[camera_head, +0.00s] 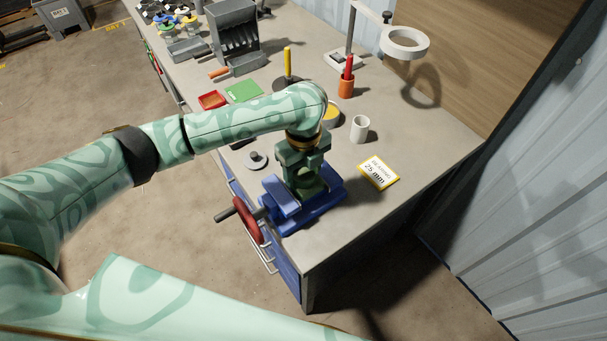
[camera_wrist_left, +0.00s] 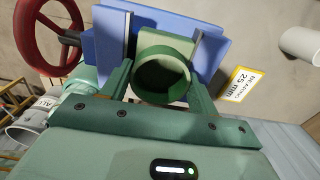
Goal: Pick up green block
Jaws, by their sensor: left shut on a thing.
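The green block (camera_wrist_left: 162,42), with a large round bore, sits between the jaws of the blue vise in the left wrist view. In the head view the green block (camera_head: 311,188) is partly hidden under my gripper. My left gripper (camera_wrist_left: 161,82) has its fingers on either side of the block and is shut on it. In the head view the left gripper (camera_head: 305,172) points down over the vise (camera_head: 320,209). Whether the block touches the vise floor is hidden. My right gripper is out of view.
The vise's red handwheel (camera_head: 248,219) sticks out at the bench's front edge. A "BEARING 25 mm" card (camera_head: 379,172) and a white cup (camera_head: 360,129) lie to the right. A grey knobbed disc (camera_head: 256,160) is left of the vise. A ring lamp (camera_head: 404,42) overhangs the back.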

